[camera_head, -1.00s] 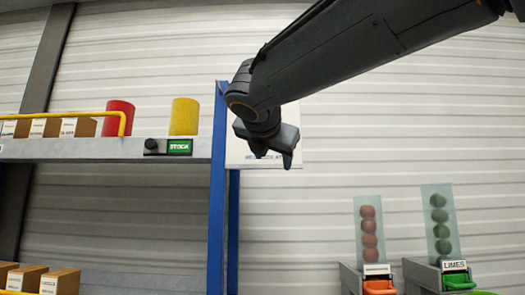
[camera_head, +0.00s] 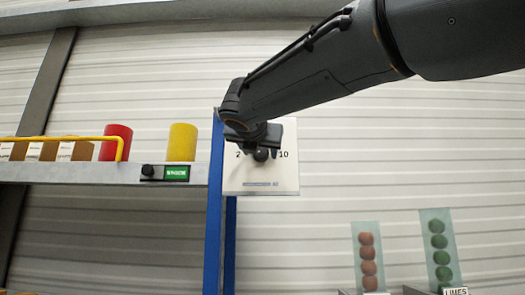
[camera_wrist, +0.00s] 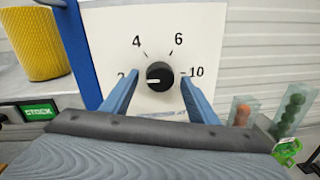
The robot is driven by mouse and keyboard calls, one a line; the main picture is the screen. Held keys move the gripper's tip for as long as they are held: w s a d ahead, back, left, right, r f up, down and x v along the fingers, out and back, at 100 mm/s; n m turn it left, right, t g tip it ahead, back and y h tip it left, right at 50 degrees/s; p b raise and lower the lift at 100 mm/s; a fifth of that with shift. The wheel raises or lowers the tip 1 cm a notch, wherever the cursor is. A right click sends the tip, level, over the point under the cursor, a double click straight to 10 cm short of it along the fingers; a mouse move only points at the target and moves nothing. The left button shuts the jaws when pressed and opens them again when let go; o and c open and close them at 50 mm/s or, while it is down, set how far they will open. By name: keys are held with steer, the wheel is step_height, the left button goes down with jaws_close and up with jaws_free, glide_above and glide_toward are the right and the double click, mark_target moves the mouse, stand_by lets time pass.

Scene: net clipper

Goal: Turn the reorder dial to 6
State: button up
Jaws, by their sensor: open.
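The reorder dial is a round black knob (camera_wrist: 160,76) on a white panel (camera_wrist: 205,25). Its white pointer mark points left, towards the 2. The numbers 4, 6 and 10 are readable around it, and the 2 is partly hidden by a finger. In the head view the knob (camera_head: 261,154) shows below my wrist, with 2 and 10 on either side. My gripper (camera_wrist: 160,82) is open, its blue fingers to the left and right of the knob, with a small gap on each side. It also shows in the head view (camera_head: 258,148), in front of the panel.
A blue post (camera_head: 215,210) stands directly left of the panel. Clear fruit tubes (camera_head: 367,258) stand lower right.

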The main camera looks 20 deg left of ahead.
steer(key=c, duration=1)
steer(key=shift+c, duration=0.2)
steer(key=shift+m, duration=0.4)
steer(key=m+b, duration=0.1)
steer(key=m, duration=0.3)
steer(key=shift+m+b, duration=0.3)
steer(key=m+b, duration=0.1)
steer(key=m, duration=0.3)
steer(key=shift+g+y, duration=0.3)
steer(key=shift+g, duration=0.1)
steer(key=m+b, duration=0.3)
steer(key=m, duration=0.4)
steer(key=m+y+b, duration=0.1)
steer(key=m+b, duration=0.2)
steer(key=m, duration=0.3)
steer(key=shift+d+r, duration=0.1)
steer(key=shift+b, duration=0.3)
